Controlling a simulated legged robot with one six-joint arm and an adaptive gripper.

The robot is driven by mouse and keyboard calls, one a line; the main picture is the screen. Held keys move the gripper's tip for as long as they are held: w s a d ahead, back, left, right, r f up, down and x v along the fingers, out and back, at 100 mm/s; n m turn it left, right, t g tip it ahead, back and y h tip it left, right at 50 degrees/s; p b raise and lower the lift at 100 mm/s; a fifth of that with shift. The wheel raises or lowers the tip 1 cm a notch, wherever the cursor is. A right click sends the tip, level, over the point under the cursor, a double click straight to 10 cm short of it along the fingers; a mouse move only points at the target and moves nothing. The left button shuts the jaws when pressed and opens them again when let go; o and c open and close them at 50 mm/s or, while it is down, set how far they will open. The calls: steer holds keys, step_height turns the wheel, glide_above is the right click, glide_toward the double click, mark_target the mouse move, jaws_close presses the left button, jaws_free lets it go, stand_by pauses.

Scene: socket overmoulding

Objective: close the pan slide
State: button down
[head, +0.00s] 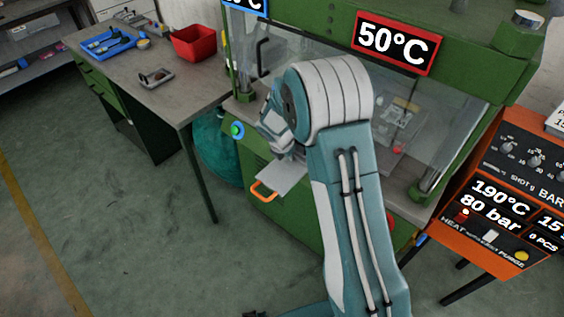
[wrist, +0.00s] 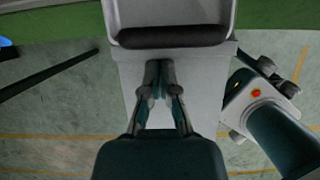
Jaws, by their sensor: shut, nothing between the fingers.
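The pan slide shows as a light grey plate (head: 283,177) sticking out from the front of the green machine, partly hidden by my arm. In the wrist view, a grey pan (wrist: 113,18) with a raised rim lies at the top, with a dark rounded bar (wrist: 172,37) across its near end. The flat grey plate (wrist: 128,75) reaches under my fingers. My gripper (wrist: 160,68) is shut and empty, its tips pointing at the dark bar just short of it. I cannot tell whether they touch. In the head view my arm hides the fingertips.
An orange handle (head: 262,192) is on the machine's green front below the plate. A clear guard (head: 440,120) covers the machine's upper front. An orange control box (head: 500,205) stands to the right. A workbench (head: 180,95) with a red bin (head: 194,43) stands to the left.

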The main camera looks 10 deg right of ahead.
steer(key=shift+w+d, duration=0.1)
steer(key=shift+d, duration=0.1)
steer(key=v, duration=1.1)
glide_toward(264, 182)
steer(key=x, duration=0.7)
steer(key=shift+d+f, duration=0.15)
steer(key=shift+f, duration=0.25)
steer(key=w+d, duration=0.2)
steer(key=d, duration=0.1)
steer(key=w+d, duration=0.3)
steer(key=d, duration=0.1)
steer(key=w+d, duration=0.2)
steer(key=d, duration=0.1)
steer(key=shift+w+d, duration=0.3)
